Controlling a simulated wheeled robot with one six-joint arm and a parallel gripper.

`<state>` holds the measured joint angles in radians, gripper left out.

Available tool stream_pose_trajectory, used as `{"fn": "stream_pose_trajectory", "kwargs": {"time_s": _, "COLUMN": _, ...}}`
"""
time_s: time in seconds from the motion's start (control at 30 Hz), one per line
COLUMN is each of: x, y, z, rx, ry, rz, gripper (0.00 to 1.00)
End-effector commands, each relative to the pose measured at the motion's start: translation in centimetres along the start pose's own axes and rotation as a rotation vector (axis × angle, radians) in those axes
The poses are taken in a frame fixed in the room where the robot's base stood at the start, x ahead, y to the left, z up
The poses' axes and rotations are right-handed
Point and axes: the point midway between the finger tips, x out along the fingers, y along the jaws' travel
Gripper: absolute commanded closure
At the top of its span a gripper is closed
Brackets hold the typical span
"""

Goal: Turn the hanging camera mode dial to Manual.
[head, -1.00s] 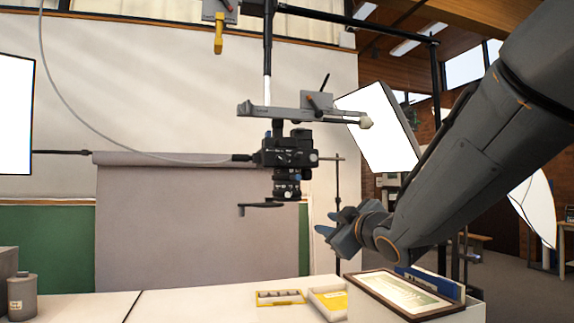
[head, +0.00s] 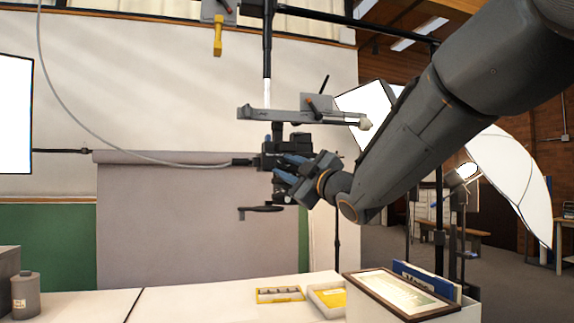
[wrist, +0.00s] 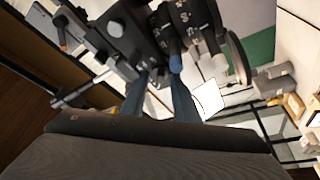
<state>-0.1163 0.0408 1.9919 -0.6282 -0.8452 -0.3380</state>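The black hanging camera (head: 268,160) points lens-down below a grey bracket, and my gripper hides part of its right side. In the wrist view its dark body (wrist: 125,35) and ringed lens (wrist: 187,28) fill the top, with several round knobs showing. I cannot tell for sure which knob is the mode dial. My gripper (head: 284,172) is at the camera's right side. In the wrist view its two blue-grey fingers (wrist: 160,78) are spread apart, with their tips close to the camera body. Contact cannot be told, and nothing shows gripped between them.
A grey bracket (head: 275,114) and vertical pole hold the camera from above. A cable (head: 130,152) runs to its left side. On the white table (head: 190,303) below are a yellow-edged tray (head: 280,295), a yellow box (head: 327,299) and a framed picture (head: 400,294).

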Motion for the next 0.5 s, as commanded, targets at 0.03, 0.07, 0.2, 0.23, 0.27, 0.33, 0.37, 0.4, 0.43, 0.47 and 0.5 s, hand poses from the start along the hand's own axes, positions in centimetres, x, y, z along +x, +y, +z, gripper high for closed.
{"fn": "stream_pose_trajectory", "kwargs": {"time_s": 0.03, "x": 0.15, "y": 0.03, "z": -0.03, "rx": 0.0, "ry": 0.0, "rz": 0.0, "gripper": 0.72}}
{"fn": "stream_pose_trajectory", "kwargs": {"time_s": 0.07, "x": 0.19, "y": 0.03, "z": -0.02, "rx": 0.0, "ry": 0.0, "rz": 0.0, "gripper": 0.72}}
{"fn": "stream_pose_trajectory", "kwargs": {"time_s": 0.2, "x": 0.2, "y": 0.01, "z": 0.01, "rx": 0.0, "ry": 0.0, "rz": 0.001, "gripper": 0.72}}
{"fn": "stream_pose_trajectory", "kwargs": {"time_s": 0.23, "x": 0.19, "y": 0.01, "z": 0.01, "rx": 0.0, "ry": 0.0, "rz": 0.001, "gripper": 0.72}}
{"fn": "stream_pose_trajectory", "kwargs": {"time_s": 0.27, "x": 0.19, "y": 0.01, "z": 0.01, "rx": 0.0, "ry": 0.0, "rz": 0.001, "gripper": 0.72}}
{"fn": "stream_pose_trajectory", "kwargs": {"time_s": 0.33, "x": 0.18, "y": 0.0, "z": 0.01, "rx": 0.0, "ry": 0.0, "rz": 0.001, "gripper": 0.82}}
{"fn": "stream_pose_trajectory", "kwargs": {"time_s": 0.37, "x": 0.18, "y": 0.0, "z": 0.01, "rx": 0.0, "ry": 0.0, "rz": 0.001, "gripper": 0.87}}
{"fn": "stream_pose_trajectory", "kwargs": {"time_s": 0.4, "x": 0.18, "y": 0.0, "z": 0.02, "rx": 0.0, "ry": 0.0, "rz": 0.001, "gripper": 0.94}}
{"fn": "stream_pose_trajectory", "kwargs": {"time_s": 0.43, "x": 0.18, "y": 0.0, "z": 0.01, "rx": 0.0, "ry": 0.0, "rz": 0.001, "gripper": 0.99}}
{"fn": "stream_pose_trajectory", "kwargs": {"time_s": 0.47, "x": 0.18, "y": 0.0, "z": 0.01, "rx": 0.0, "ry": 0.0, "rz": 0.001, "gripper": 1.0}}
{"fn": "stream_pose_trajectory", "kwargs": {"time_s": 0.5, "x": 0.17, "y": 0.0, "z": 0.01, "rx": 0.0, "ry": 0.0, "rz": 0.001, "gripper": 1.0}}
